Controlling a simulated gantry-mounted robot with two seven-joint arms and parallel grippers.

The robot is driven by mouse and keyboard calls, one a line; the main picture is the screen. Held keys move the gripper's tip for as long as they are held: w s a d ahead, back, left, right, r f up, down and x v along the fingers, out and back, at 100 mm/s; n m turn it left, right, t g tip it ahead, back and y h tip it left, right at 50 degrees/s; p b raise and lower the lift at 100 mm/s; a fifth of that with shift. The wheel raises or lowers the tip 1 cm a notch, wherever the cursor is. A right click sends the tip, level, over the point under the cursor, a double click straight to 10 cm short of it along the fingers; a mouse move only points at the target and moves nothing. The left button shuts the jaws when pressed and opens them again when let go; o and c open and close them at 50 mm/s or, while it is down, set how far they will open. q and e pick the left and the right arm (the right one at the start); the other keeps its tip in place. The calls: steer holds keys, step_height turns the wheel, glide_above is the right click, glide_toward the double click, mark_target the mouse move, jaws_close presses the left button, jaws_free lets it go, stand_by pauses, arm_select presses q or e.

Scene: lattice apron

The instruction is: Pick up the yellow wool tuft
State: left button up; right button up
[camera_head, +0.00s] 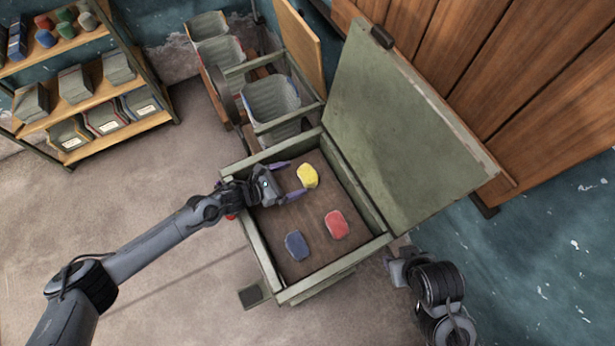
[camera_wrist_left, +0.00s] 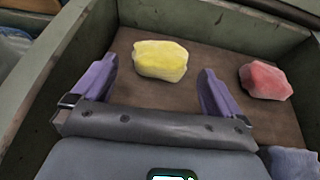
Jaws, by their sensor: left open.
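The yellow wool tuft (camera_head: 307,176) lies on the brown floor of an open green wooden box (camera_head: 262,254), near its far end. My left gripper (camera_head: 294,179) is inside the box, open, with its purple fingers pointing toward the tuft. In the left wrist view the yellow tuft (camera_wrist_left: 160,60) sits just beyond and between the two spread fingertips of my left gripper (camera_wrist_left: 158,78). Nothing shows between the fingers. My right arm shows at the lower right, outside the box, and I cannot tell the state of its gripper (camera_head: 396,268).
A red tuft (camera_head: 336,224) and a blue tuft (camera_head: 297,246) lie in the same box. The box's walls surround my left gripper, and its raised green lid (camera_head: 400,130) stands on the right. Bins (camera_head: 271,100) stand behind; a shelf (camera_head: 75,100) is at the left.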

mark_target(303, 176)
arm_select(q)
steer(key=shift+x, duration=3.35)
steer(key=shift+d, duration=0.1)
steer(key=shift+c, duration=0.2)
steer(key=c, duration=0.7)
